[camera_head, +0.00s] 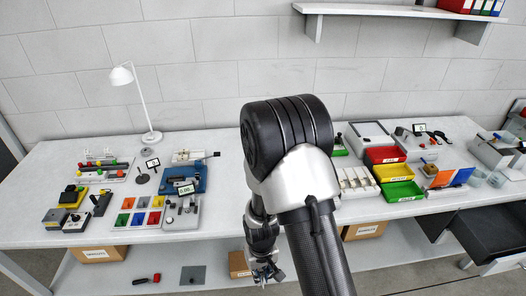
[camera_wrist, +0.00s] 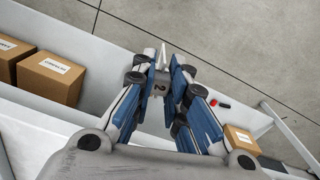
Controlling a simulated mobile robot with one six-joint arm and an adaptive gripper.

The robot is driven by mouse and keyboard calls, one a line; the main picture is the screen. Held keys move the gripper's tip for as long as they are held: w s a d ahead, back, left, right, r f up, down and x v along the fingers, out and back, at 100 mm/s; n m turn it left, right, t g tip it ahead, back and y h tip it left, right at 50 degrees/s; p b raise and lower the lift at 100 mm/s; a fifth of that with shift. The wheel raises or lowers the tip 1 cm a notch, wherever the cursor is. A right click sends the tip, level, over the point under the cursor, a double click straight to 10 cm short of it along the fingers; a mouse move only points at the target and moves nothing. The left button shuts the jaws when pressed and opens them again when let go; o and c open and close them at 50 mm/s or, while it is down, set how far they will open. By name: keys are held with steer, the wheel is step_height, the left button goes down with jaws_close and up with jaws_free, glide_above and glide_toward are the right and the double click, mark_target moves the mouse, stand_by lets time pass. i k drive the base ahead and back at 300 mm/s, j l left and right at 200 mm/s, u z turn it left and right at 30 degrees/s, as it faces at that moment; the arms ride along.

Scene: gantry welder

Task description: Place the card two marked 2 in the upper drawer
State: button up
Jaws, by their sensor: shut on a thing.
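My gripper (camera_wrist: 161,76) is shut on a small grey card (camera_wrist: 160,88) marked 2, held between the fingertips in the wrist view. In the head view my gripper (camera_head: 263,272) hangs low in front of the bench, partly behind my own arm; the card cannot be made out there. A dark drawer (camera_head: 488,232) stands open under the bench's right end, well to the right of my gripper. Whether it is the upper one cannot be told, and its contents are not clear.
The bench (camera_head: 225,222) carries coloured trays, red, yellow and green bins (camera_head: 385,155) and a lamp (camera_head: 140,95). Cardboard boxes (camera_head: 98,254) stand on the lower shelf; they also show in the wrist view (camera_wrist: 50,76). Open floor (camera_wrist: 235,45) lies in front.

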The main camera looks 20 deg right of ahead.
mark_target(489, 235)
steer(key=k+l, duration=0.1)
steer(key=l, duration=0.4)
steer(key=k+l, duration=0.1)
steer(key=l, duration=0.35)
steer(key=k+l, duration=0.15)
steer(key=l, duration=0.35)
steer(key=k+l, duration=0.1)
steer(key=l, duration=0.35)
steer(key=k+l, duration=0.1)
steer(key=l, duration=1.25)
steer(key=k+l, duration=0.15)
steer(key=l, duration=0.65)
steer(key=l+u, duration=0.1)
steer(key=l, duration=0.75)
steer(key=i+l, duration=0.1)
steer(key=l, duration=0.15)
steer(key=i+l, duration=0.15)
steer(key=l, duration=0.1)
